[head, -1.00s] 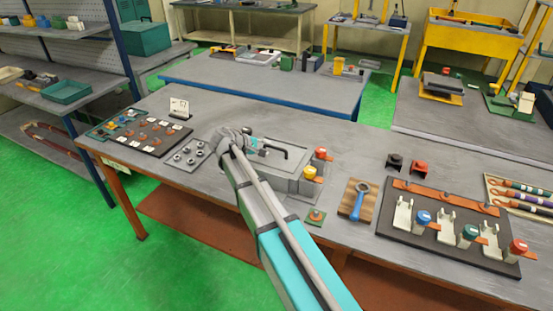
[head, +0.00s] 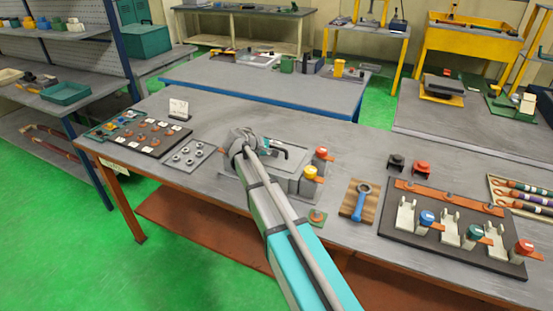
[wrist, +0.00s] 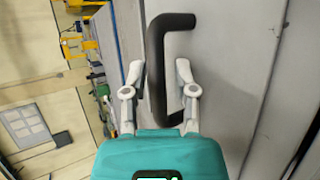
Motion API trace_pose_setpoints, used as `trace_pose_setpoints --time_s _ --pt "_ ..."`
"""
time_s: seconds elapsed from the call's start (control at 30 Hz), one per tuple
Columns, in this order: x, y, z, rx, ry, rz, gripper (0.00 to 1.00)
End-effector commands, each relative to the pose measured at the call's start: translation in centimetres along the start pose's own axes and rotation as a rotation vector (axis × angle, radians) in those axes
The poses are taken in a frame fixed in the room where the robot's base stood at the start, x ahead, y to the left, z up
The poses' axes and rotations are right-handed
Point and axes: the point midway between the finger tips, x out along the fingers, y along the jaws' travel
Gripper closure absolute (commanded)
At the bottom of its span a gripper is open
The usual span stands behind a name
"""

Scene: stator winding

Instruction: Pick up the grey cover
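The grey cover (head: 288,179) is a flat grey box-like lid with a black bar handle, near the middle of the front table. My arm crosses in front of its left part. In the wrist view the black handle (wrist: 156,70) stands between the two fingers of my gripper (wrist: 159,68), over the cover's grey top (wrist: 225,60). The fingers are apart, with a visible gap on each side of the handle. In the head view my gripper (head: 267,146) is small and partly hidden by the wrist.
Red-capped and yellow-capped posts (head: 311,172) stand at the cover's right edge. A plate with round parts (head: 187,157) lies to its left. A wooden block with a blue wrench (head: 360,200) and a dark fixture board (head: 450,240) lie to the right.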

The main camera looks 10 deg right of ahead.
Motion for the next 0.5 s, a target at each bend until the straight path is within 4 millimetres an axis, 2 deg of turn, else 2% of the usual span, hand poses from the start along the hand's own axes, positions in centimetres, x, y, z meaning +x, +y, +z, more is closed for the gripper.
trace_pose_setpoints --time_s 0.43,0.5 --pt "-0.03 0.03 0.01 0.000 0.000 0.000 0.63" --pt "-0.03 0.03 0.01 0.000 0.000 0.000 0.74"
